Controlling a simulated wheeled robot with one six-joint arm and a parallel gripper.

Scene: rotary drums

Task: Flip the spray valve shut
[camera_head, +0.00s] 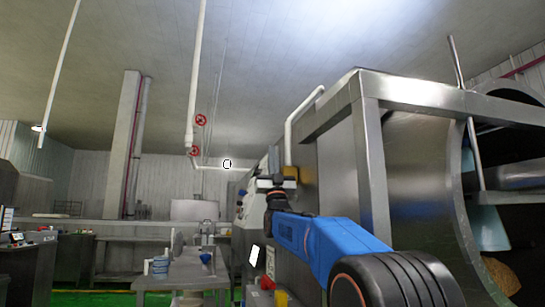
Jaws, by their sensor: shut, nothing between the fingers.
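My blue arm reaches from the lower right toward the steel drum machine (365,150). My wrist hides part of this area. A white pipe (303,104) bends down along the machine's frame.
The open drum mouth (440,170) and steel frame fill the right. Two red valve wheels (201,120) sit on a white pipe (196,60) farther back. Steel tables (180,283) with containers stand at lower left. The air left of my arm is open.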

